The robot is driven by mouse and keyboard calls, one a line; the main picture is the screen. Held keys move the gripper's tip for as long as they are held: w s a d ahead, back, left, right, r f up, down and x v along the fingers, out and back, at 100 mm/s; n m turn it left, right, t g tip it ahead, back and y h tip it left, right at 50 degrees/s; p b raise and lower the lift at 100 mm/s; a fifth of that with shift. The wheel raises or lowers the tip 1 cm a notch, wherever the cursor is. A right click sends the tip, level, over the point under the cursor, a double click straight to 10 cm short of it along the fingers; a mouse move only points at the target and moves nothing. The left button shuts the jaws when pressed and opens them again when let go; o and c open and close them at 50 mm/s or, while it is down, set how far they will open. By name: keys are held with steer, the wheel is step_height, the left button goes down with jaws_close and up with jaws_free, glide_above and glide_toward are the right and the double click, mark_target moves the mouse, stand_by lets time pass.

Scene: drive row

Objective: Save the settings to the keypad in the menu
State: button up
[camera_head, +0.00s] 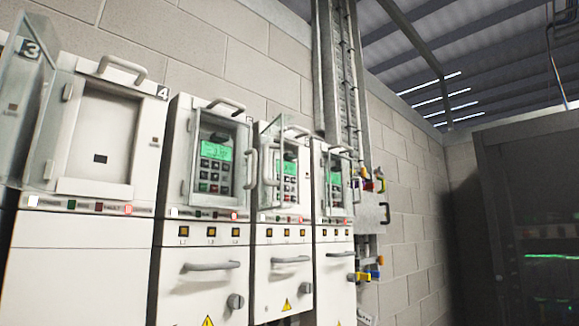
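A keypad (213,160) with a lit green screen sits in the recess of the drive cabinet marked 5, second from the left of the fuller cabinets. Its screen text is too small to read. Another keypad (290,180) with a green screen sits in the cabinet to the right, whose clear door stands open. A third keypad (337,187) shows in the cabinet beyond, partly hidden by handles and door edges. The cabinet marked 4 (106,140) has an empty recess with a small dark square socket. My gripper is not in view.
A clear door (20,100) hangs open at the far left by the number 3. Handles and knobs stick out from the lower drawers (198,280). A cable column (338,80) rises behind the row. A dark cabinet (530,200) stands right.

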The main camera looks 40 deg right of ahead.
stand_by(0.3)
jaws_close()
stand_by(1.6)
